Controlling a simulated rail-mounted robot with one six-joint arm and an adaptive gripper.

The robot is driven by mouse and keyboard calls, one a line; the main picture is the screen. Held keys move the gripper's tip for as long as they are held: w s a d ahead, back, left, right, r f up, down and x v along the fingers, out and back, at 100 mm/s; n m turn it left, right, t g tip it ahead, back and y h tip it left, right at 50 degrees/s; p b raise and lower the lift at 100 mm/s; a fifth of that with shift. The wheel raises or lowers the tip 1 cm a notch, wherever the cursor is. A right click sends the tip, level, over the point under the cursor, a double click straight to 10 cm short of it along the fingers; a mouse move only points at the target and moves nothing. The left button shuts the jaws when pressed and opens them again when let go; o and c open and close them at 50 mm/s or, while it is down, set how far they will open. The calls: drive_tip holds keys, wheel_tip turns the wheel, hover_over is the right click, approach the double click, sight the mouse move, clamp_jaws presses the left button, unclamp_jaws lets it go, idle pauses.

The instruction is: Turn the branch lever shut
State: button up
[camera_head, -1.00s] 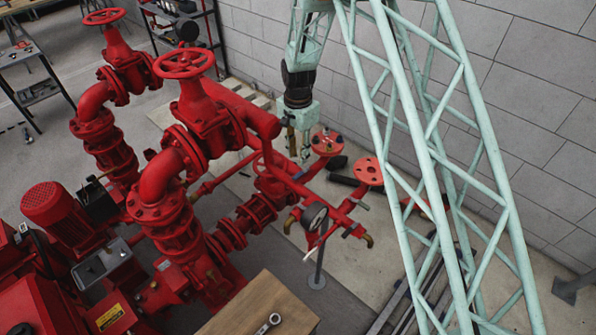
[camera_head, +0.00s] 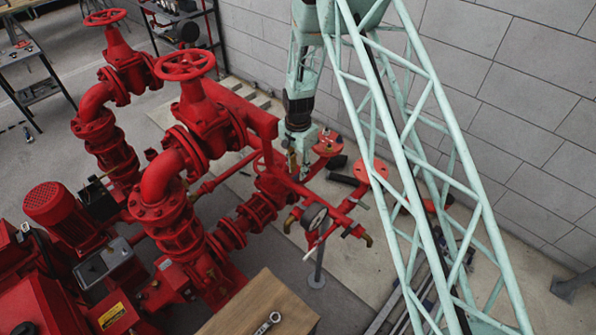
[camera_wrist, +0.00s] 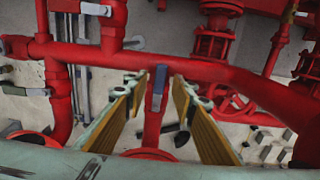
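The branch lever (camera_wrist: 158,84) shows in the wrist view as a short blue-grey handle in front of a red pipe. It lies between the tips of my open gripper (camera_wrist: 159,84), with a gap visible on both sides. Whether either finger touches it I cannot tell. The red branch pipe (camera_wrist: 152,128) runs below it in the picture. In the head view my gripper (camera_head: 299,165) is low behind the red pipework, and its fingers are mostly hidden. I cannot make out the lever there.
A long red pipe (camera_wrist: 215,72) crosses the wrist view close to the fingertips. In the head view, red flanges (camera_head: 371,171), a pressure gauge (camera_head: 315,217) and a large handwheel valve (camera_head: 186,66) stand near my arm. A wooden table (camera_head: 250,307) holds a wrench at the front.

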drive_tip(key=shift+f, duration=0.45)
drive_tip(key=shift+c, duration=0.5)
clamp_jaws()
